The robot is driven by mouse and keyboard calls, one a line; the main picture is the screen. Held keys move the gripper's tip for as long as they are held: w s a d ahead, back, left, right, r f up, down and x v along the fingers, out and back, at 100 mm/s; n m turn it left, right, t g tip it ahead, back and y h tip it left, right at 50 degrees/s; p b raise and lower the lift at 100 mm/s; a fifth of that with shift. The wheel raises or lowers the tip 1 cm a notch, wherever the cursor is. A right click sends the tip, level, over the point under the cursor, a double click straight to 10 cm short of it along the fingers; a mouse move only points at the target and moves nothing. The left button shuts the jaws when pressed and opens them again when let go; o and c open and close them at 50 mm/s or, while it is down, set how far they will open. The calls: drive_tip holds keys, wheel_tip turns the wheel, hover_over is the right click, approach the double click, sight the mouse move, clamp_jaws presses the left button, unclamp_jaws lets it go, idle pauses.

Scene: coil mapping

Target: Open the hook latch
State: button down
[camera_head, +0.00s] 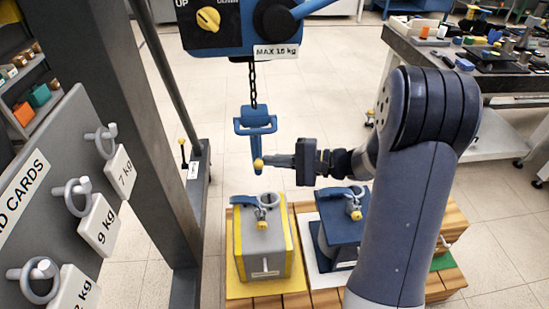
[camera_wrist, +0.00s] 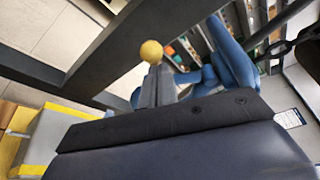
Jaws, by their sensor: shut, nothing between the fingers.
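The blue hook (camera_head: 256,130) hangs on a dark chain below the blue hoist body. A yellow ball knob (camera_head: 258,163) shows at its lower part, and I take it for the latch knob. My gripper (camera_head: 272,161) is shut and reaches in from the right, its fingertips at or very close to the knob. In the wrist view the narrow shut fingers (camera_wrist: 158,86) end just below the yellow ball (camera_wrist: 151,51), with the blue hook (camera_wrist: 232,58) behind and to the right. I cannot tell whether fingers and knob touch.
Below the hook stand a grey weight with yellow edges (camera_head: 263,252) and a blue weight (camera_head: 341,208) on wooden pallets. A dark post (camera_head: 130,120) and a board with load cards (camera_head: 75,190) stand left. A cluttered workbench (camera_head: 480,70) is at right.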

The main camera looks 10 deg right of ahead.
wheel_tip(320, 180, up, 8)
drive_tip(key=m+g+h+p, duration=0.1)
drive_tip(key=m+g+p, duration=0.3)
drive_tip(key=p, duration=1.2)
drive_tip(key=shift+f+m+h, duration=0.25)
drive_tip(key=shift+m+h, duration=0.05)
drive_tip(key=shift+m, duration=2)
drive_tip(key=shift+w, duration=0.1)
